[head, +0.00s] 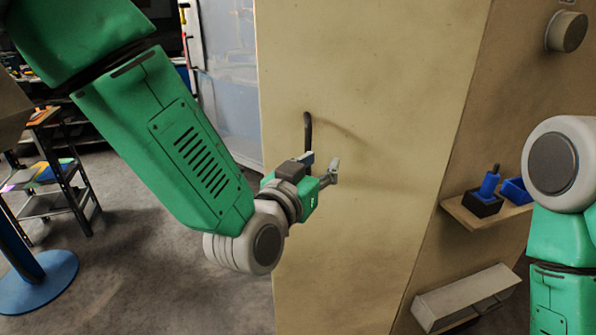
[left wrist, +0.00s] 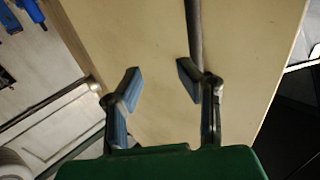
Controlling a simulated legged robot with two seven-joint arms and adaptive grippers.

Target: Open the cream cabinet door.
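The cream cabinet door (head: 375,80) is the wide panel in the middle of the head view and looks shut. It also fills the middle of the left wrist view (left wrist: 140,35). A dark upright bar handle (head: 308,130) is on its left part. My left gripper (head: 322,167) is in front of the door at the handle's lower end, which it hides. In the left wrist view my gripper (left wrist: 160,82) is open, with nothing between its fingers. The handle (left wrist: 194,30) runs down behind the right finger; I cannot tell whether they touch. My right gripper is out of view.
On the cabinet's right side, a small shelf (head: 462,214) holds a black block with a blue piece and a blue bin (head: 515,190). A pale rail box (head: 465,298) is below, a round knob (head: 566,31) above.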

